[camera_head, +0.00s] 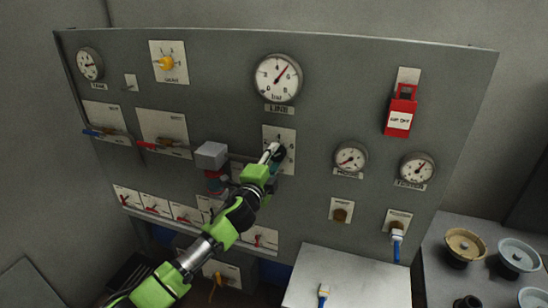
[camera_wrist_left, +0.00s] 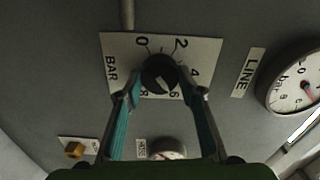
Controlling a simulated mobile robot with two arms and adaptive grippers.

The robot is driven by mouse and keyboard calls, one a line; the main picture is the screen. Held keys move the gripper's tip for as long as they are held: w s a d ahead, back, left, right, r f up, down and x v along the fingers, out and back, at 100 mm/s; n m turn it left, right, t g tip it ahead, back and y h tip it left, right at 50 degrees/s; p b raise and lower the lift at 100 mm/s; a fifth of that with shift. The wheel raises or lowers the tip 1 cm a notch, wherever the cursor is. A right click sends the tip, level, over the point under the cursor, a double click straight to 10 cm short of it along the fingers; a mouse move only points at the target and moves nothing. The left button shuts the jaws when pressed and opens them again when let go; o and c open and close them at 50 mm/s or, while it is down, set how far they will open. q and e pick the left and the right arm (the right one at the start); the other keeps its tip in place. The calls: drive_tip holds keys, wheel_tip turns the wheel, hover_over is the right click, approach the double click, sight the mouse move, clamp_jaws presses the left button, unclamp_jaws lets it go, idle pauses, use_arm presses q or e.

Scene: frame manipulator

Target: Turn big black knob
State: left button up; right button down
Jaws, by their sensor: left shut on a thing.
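The big black knob (camera_wrist_left: 158,75) sits on a white scale plate (camera_wrist_left: 205,50) marked with numbers and BAR. In the head view the plate (camera_head: 288,134) is at the middle of the grey panel, below the LINE gauge, and my gripper mostly hides the knob. My left gripper (camera_head: 274,155) reaches up to it from the lower left. In the left wrist view its two fingers (camera_wrist_left: 160,88) are on either side of the knob, shut on it. A white pointer line on the knob is visible. My right gripper is not in view.
The LINE gauge (camera_head: 278,78) is above the plate. A grey box (camera_head: 211,155) with a pipe is close on the left. A red switch cover (camera_head: 400,110) and two small gauges (camera_head: 350,158) are to the right. A light table top (camera_head: 345,280) is below.

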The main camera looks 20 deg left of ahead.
use_arm(q)
drive_tip(key=shift+m, duration=0.5)
drive_tip(key=o, duration=1.1)
drive_tip(key=s, duration=1.2)
drive_tip(key=shift+a, duration=0.2)
drive_tip(key=shift+f, duration=0.1)
